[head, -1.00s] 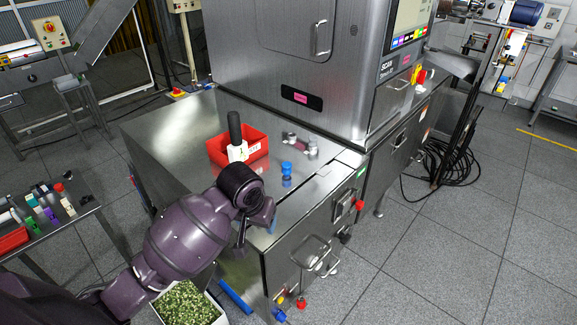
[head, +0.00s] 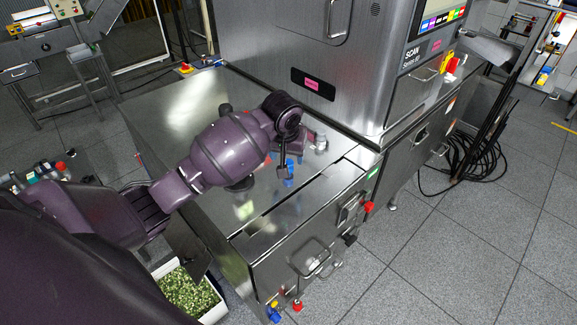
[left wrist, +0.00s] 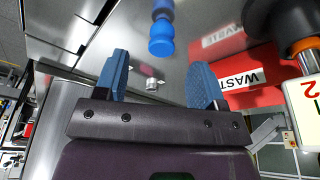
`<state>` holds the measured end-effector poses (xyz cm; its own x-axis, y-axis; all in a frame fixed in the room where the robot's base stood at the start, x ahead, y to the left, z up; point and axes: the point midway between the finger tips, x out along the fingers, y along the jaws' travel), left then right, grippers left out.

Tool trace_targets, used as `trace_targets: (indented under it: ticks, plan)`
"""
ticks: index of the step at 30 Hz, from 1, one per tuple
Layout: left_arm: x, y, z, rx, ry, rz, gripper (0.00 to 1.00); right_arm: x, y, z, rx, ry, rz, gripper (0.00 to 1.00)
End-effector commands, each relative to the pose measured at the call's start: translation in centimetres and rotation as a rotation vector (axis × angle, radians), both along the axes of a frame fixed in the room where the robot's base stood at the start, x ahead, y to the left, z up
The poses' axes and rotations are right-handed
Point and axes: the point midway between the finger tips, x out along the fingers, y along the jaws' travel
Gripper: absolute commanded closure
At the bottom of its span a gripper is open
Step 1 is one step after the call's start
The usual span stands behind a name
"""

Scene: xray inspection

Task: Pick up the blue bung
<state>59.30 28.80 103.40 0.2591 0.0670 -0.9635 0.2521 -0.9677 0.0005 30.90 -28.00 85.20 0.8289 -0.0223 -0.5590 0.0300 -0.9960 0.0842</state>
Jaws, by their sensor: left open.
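The blue bung (left wrist: 161,40) stands on the shiny steel top, with its reflection beside it. In the left wrist view it is beyond my fingertips, roughly centred between them and apart from both. In the head view the bung (head: 290,167) is partly hidden by my gripper, and its edge is hard to tell from its reflection. My left gripper (left wrist: 161,76) is open and empty, with its blue-padded fingers spread either side of the bung's line. In the head view the left gripper (head: 286,160) reaches in over the steel top. My right gripper is not in view.
A red WASTE bin (left wrist: 248,92) and a black-handled tool (left wrist: 292,32) are close at right in the wrist view. Small metal pieces (head: 320,140) stand near the bung. The scanner cabinet (head: 290,55) rises behind. Steel surface at the left is clear.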

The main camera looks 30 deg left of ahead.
Motion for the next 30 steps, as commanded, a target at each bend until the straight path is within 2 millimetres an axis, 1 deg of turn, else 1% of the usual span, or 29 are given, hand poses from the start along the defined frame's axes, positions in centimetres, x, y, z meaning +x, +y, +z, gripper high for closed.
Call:
trace_targets:
  ticks: [7, 12, 16, 20, 26, 30]
  plan:
    - [0.5, 0.3, -1.5, 0.002, 0.002, 0.0, 0.37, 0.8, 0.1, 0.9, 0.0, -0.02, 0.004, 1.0]
    - [1.4, 0.8, -3.6, 0.001, 0.003, 0.001, 0.37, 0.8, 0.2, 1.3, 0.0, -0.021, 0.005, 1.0]
    - [1.7, 0.8, -5.0, 0.0, 0.002, -0.001, 0.37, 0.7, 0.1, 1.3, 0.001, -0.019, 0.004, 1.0]
    - [1.9, 0.8, -5.5, 0.0, 0.001, -0.001, 0.37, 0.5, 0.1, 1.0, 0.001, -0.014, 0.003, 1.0]
    - [1.9, 0.8, -5.5, 0.001, 0.0, -0.002, 0.37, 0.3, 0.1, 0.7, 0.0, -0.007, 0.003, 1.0]
    - [1.9, 0.8, -5.5, 0.0, 0.0, -0.001, 0.58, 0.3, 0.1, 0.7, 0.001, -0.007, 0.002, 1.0]
